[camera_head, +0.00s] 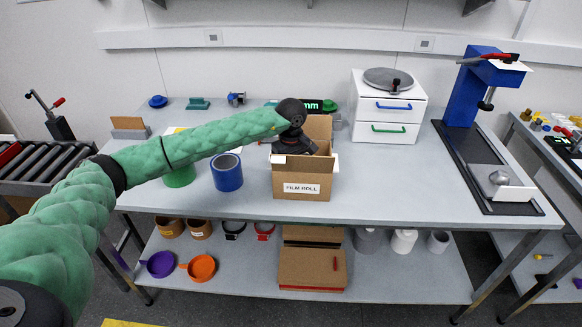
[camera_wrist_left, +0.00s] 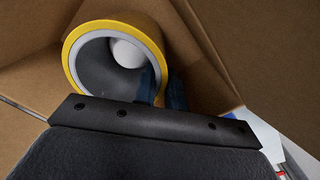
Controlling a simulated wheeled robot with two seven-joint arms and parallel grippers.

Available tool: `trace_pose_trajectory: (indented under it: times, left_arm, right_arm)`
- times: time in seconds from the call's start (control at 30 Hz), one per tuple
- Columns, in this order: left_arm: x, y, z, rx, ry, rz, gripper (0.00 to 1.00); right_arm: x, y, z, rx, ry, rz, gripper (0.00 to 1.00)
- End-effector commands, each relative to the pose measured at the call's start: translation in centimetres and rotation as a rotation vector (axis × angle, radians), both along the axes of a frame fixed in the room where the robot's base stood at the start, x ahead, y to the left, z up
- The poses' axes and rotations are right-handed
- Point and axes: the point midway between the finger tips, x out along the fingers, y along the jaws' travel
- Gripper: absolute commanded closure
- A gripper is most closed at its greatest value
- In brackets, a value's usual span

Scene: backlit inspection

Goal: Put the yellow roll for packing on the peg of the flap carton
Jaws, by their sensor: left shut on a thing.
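The flap carton (camera_head: 300,178), labelled FILM ROLL, stands on the table with its flaps open. My left gripper (camera_head: 295,146) reaches down into its opening. In the left wrist view, my left gripper (camera_wrist_left: 163,88) is shut on the wall of the yellow roll (camera_wrist_left: 77,38), one finger inside the bore and one outside. The roll has a grey core. A white rounded end, apparently the peg (camera_wrist_left: 127,53), shows through the bore. How far the roll sits down around it I cannot tell. Brown carton walls (camera_wrist_left: 30,75) surround the roll. The roll is hidden in the head view.
A blue roll (camera_head: 227,172) and a green roll (camera_head: 180,177) stand left of the carton. A white drawer unit (camera_head: 388,108) stands behind it to the right. A blue press (camera_head: 472,90) is at the far right. The table's right front (camera_head: 400,185) is clear.

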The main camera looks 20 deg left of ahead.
Motion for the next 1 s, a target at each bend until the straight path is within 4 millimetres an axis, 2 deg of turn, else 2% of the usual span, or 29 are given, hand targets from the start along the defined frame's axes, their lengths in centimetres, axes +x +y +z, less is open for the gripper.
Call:
trace_pose_trajectory:
  times: [0.33,0.37,0.4,0.47,0.5,0.8,1.0]
  left_arm:
    - [0.0,0.0,0.0,-0.001,-0.001,0.0,1.0]
    - [0.0,0.0,0.0,-0.001,-0.001,0.0,0.84]
    - [0.0,0.0,0.0,-0.001,-0.001,0.0,0.76]
    - [0.0,0.0,0.0,-0.001,-0.001,0.0,0.65]
    - [0.0,0.0,-0.1,-0.001,-0.001,0.0,0.63]
    - [0.0,0.0,0.0,0.0,0.0,0.0,0.63]
    - [0.1,0.0,2.1,0.0,-0.004,-0.001,0.63]
  right_arm:
    - [0.0,0.0,-0.1,0.0,0.0,0.0,0.64]
    - [0.0,0.0,-0.1,0.0,0.0,0.0,0.64]
    - [0.0,0.0,-0.1,0.0,0.0,0.0,0.64]
    - [0.0,0.0,-0.1,0.0,0.0,0.0,0.64]
    - [0.0,0.0,-0.1,0.0,0.0,0.0,0.64]
    - [0.0,0.0,-0.2,0.0,0.0,0.0,0.64]
    - [0.0,0.0,-1.3,0.0,0.0,0.0,0.64]
